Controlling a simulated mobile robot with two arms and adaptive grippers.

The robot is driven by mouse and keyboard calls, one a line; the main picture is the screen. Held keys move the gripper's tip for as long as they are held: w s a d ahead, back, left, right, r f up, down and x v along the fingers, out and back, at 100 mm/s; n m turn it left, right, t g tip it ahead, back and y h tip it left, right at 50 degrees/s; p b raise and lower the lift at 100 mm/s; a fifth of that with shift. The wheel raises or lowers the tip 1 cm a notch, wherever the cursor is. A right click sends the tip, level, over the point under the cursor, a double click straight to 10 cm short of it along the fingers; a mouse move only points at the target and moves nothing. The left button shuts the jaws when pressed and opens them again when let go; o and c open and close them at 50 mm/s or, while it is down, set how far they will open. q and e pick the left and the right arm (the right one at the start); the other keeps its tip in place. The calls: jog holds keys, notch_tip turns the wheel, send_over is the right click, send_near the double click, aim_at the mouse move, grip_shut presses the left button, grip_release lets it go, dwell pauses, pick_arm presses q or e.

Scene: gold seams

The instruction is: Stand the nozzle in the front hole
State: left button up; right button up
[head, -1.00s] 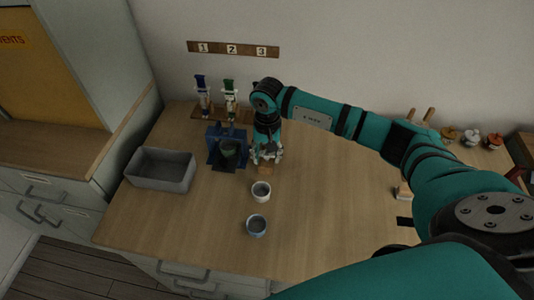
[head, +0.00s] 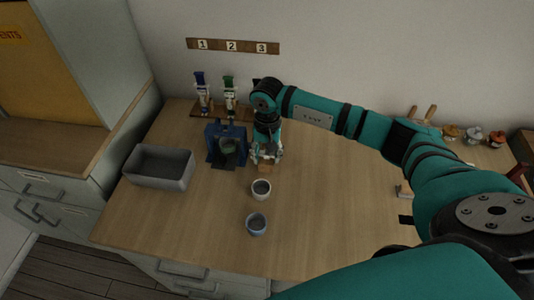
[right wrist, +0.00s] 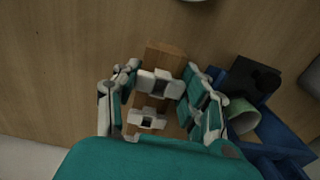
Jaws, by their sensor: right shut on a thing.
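A small wooden block (head: 265,168) stands on the table just under my right gripper (head: 267,156). In the right wrist view the block (right wrist: 165,57) shows between and beyond the fingers, partly covered by them. My right gripper (right wrist: 158,100) is closed in around something at the block. The nozzle itself is hidden by the fingers, and I cannot make out its shape or its tilt. The block's holes are also covered, so I cannot tell whether the nozzle is in one. My left gripper is not in view.
A blue stand (head: 214,140) with a green cup (head: 228,146) is close left of the gripper. A grey bin (head: 159,181) is further left. Tubes (head: 230,94) stand behind. The table's right middle is clear.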

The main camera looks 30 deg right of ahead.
jog(key=shift+f, duration=0.1)
jog(key=shift+f+b, duration=0.15)
jog(key=shift+b, duration=0.3)
jog(key=o, duration=0.9)
jog(key=shift+o, duration=0.2)
jog(key=shift+r+p, duration=1.25)
jog(key=shift+r, duration=1.3)
